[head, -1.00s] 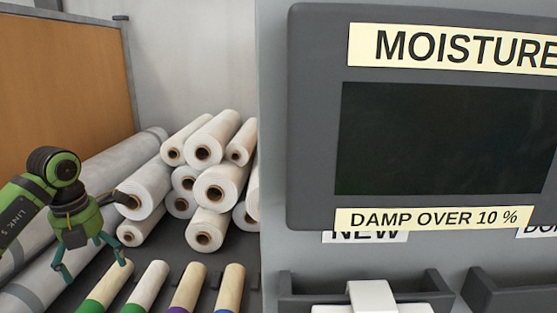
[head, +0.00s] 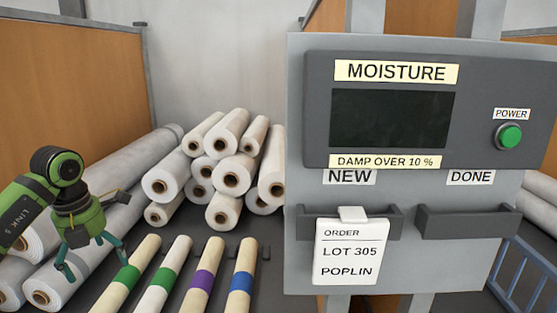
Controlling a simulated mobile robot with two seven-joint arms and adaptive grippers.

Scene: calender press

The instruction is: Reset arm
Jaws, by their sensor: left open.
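My left gripper (head: 96,258) is at the left of the head view, on my green arm. Its teal fingers point down and stand apart, with nothing between them. My right gripper is not in view.
A grey panel holds a dark moisture screen (head: 388,118), a green power button (head: 509,136), and NEW and DONE holders. An order card (head: 351,252) reading LOT 305 POPLIN sits in the NEW holder. White rolls (head: 228,180) are stacked behind the rods; large grey rolls (head: 134,165) lie left.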

